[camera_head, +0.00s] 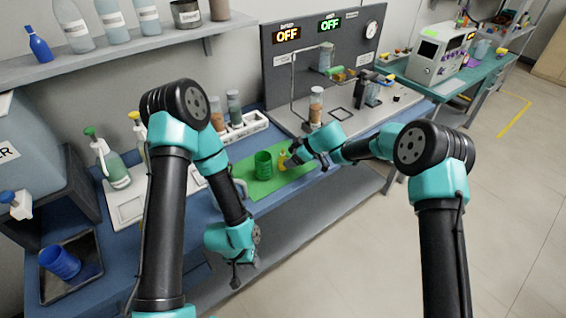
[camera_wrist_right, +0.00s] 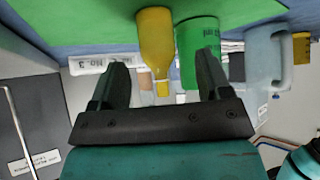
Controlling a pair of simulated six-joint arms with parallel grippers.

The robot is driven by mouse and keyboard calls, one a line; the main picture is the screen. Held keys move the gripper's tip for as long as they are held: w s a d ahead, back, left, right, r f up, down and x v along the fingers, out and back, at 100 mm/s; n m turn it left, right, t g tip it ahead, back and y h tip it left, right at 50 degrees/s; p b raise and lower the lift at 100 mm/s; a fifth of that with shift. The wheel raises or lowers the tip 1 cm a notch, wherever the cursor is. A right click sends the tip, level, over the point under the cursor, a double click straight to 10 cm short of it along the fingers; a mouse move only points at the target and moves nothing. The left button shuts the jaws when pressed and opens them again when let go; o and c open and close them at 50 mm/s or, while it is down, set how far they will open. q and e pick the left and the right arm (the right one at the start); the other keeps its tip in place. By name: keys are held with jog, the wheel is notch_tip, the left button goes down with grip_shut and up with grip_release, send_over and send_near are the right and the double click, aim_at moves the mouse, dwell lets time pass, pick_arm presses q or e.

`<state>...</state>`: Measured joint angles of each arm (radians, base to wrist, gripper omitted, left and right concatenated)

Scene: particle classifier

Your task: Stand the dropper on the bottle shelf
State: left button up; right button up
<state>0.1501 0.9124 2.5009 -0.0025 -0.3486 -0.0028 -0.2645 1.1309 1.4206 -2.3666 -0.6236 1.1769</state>
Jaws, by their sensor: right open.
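A small yellow bottle, which looks like the dropper (camera_head: 283,160), stands upright on the green mat (camera_head: 290,183). My right gripper (camera_head: 297,157) is open close beside it, to its right. In the right wrist view, which is upside down, the dropper (camera_wrist_right: 155,38) has its narrow nozzle towards the gap between the two open fingers; nothing is gripped. The bottle shelf (camera_head: 110,56) is on the wall at the upper left. My left gripper (camera_head: 236,282) hangs low in front of the table edge, away from the dropper; its jaws are too small to read.
A green cup (camera_head: 263,165) stands on the mat just left of the dropper. The shelf holds a blue bottle (camera_head: 38,45), several large bottles and jars. A white rack (camera_head: 240,132) with vials and a grey panel (camera_head: 318,65) stand behind. A blue cup (camera_head: 60,262) is at lower left.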

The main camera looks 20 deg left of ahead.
aim_at(283, 156)
jog(key=shift+x, duration=2.35)
jog(key=shift+w, duration=0.15)
jog(key=shift+c, duration=0.2)
jog(key=c, duration=1)
jog(key=shift+r, duration=0.1)
jog(key=shift+c, duration=0.2)
jog(key=shift+r, duration=1.75)
jog(key=s+d+r, duration=0.1)
jog(key=s+d, duration=0.3)
jog(key=s, duration=1.1)
jog(key=shift+s+d+r, duration=0.15)
jog(key=shift+s+d, duration=0.05)
